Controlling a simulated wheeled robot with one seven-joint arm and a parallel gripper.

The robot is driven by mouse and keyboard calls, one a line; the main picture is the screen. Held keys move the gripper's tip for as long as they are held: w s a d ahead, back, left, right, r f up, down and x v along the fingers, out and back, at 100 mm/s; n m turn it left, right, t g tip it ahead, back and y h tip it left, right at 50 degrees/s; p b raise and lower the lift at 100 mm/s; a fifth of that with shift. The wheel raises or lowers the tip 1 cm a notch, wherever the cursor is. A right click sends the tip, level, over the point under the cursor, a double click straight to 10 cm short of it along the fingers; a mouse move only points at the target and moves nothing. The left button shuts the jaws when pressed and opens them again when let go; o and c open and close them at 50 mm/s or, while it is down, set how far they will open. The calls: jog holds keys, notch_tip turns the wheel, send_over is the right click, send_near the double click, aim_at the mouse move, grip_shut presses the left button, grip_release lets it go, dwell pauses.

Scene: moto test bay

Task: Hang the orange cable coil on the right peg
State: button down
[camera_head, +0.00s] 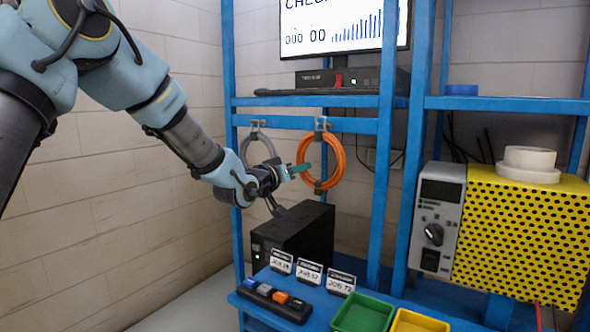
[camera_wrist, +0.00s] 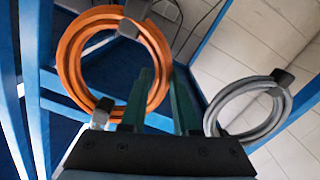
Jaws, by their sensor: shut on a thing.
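The orange cable coil (camera_head: 340,165) is a round ring with dark wraps at its top and bottom. It is upright, with its top at the right peg (camera_head: 321,123) under the blue crossbar. I cannot tell whether it rests on the peg. My gripper (camera_head: 296,170) is shut on the coil's left side. In the wrist view the coil (camera_wrist: 75,62) passes between the green fingers of my gripper (camera_wrist: 162,95), one finger inside the ring and one outside. A grey coil (camera_head: 245,150) hangs at the left peg (camera_head: 256,124); it also shows in the wrist view (camera_wrist: 238,95).
A black box (camera_head: 300,235) stands below my gripper, behind several small label cards (camera_head: 309,271). Blue rack posts (camera_head: 384,150) flank the pegs. A yellow perforated box (camera_head: 520,235) and a grey instrument (camera_head: 436,220) stand at the right. Green (camera_head: 340,320) and yellow bins (camera_head: 398,325) are in front.

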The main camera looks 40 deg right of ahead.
jog(key=shift+w+d+f+b, duration=0.15)
jog(key=shift+d+f+b, duration=0.1)
jog(key=shift+d+b, duration=0.15)
jog(key=shift+w+d+f+b, duration=0.1)
jog(key=shift+d+f+b, duration=0.15)
jog(key=shift+d, duration=0.25)
jog(key=c, duration=0.6)
grip_release()
